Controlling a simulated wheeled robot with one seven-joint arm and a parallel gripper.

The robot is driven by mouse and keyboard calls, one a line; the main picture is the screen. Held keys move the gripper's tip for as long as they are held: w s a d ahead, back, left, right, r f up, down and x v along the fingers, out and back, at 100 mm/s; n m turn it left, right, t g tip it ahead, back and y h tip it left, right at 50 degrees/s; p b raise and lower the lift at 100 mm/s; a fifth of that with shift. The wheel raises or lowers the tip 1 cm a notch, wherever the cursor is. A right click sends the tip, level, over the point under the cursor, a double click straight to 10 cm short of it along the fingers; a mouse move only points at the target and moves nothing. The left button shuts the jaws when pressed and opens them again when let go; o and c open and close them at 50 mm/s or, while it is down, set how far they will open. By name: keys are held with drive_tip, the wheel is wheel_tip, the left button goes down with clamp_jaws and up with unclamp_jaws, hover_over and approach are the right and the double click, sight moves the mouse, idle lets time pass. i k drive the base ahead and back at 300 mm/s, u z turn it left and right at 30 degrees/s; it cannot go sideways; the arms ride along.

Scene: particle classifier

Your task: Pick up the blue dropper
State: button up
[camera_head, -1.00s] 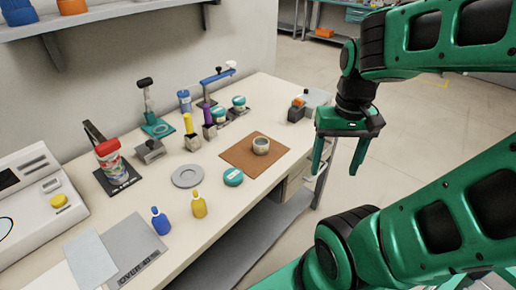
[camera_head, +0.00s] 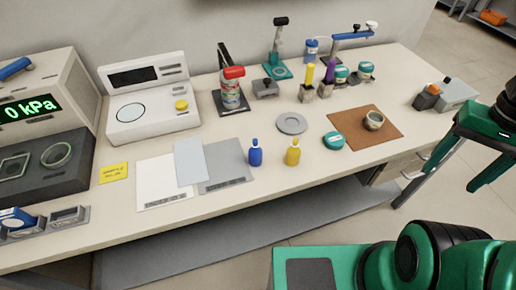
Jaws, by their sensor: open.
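The blue dropper (camera_head: 255,154) is a small blue bottle with a narrow tip. It stands upright near the front edge of the workbench (camera_head: 225,196), at the right edge of a grey mat (camera_head: 226,165). A similar yellow dropper (camera_head: 293,153) stands a little to its right. My gripper (camera_head: 458,183) is open and empty, pointing down at the right side of the view. It is off the bench's right end, well to the right of the blue dropper and apart from it.
A white scale-like device (camera_head: 150,110) stands behind left. White sheets lie left of the blue dropper.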

sight(255, 153)
drive_tip(key=u, duration=0.35)
drive_tip(key=k, duration=1)
drive_tip(key=u, duration=0.25)
